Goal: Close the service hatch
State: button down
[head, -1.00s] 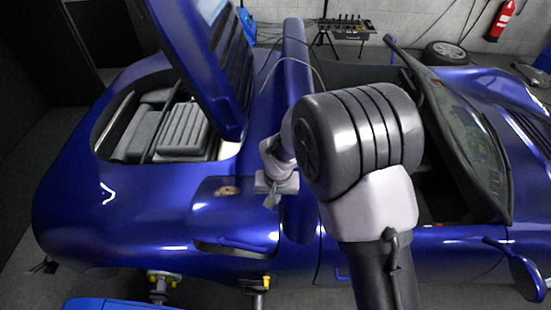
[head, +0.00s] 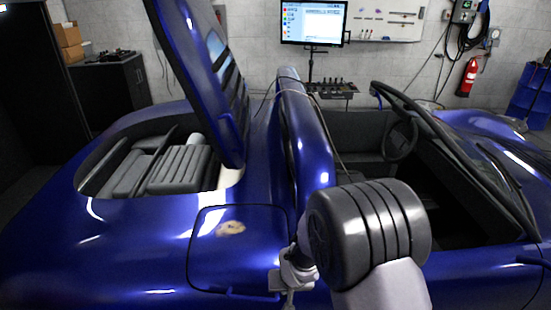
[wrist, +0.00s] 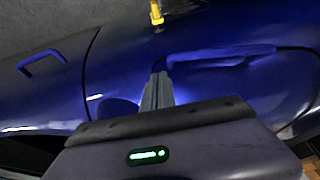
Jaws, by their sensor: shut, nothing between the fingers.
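The service hatch looks to be the blue panel (head: 215,262) with a dark outline and a brown round mark, on the car's near side behind the cockpit. It lies nearly level with the bodywork; I cannot tell whether it is fully flush. Its blue handle bar runs along the lower edge and shows in the wrist view (wrist: 220,57). My gripper (head: 290,296) is at the panel's lower right corner in the head view. In the wrist view my gripper (wrist: 157,82) is shut and empty, close to one end of the bar. I cannot tell whether it touches.
A large blue rear cover (head: 200,70) stands raised over an open bay with a grey ribbed block (head: 180,168). The open cockpit (head: 350,130) is at right. A door handle (wrist: 42,62) and a yellow-tipped support (wrist: 156,12) show in the wrist view.

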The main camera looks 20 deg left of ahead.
jog(key=shift+t, duration=0.6)
jog(key=f, duration=0.2)
jog(key=w+f+b, duration=0.1)
jog(key=f, duration=0.1)
jog(key=f+b, duration=0.1)
jog(key=f, duration=0.1)
jog(key=shift+w+d+f, duration=0.15)
jog(key=shift+d, duration=0.2)
jog(key=shift+a+f+b, duration=0.1)
jog(key=shift+f+b, duration=0.25)
jog(key=shift+b, duration=0.1)
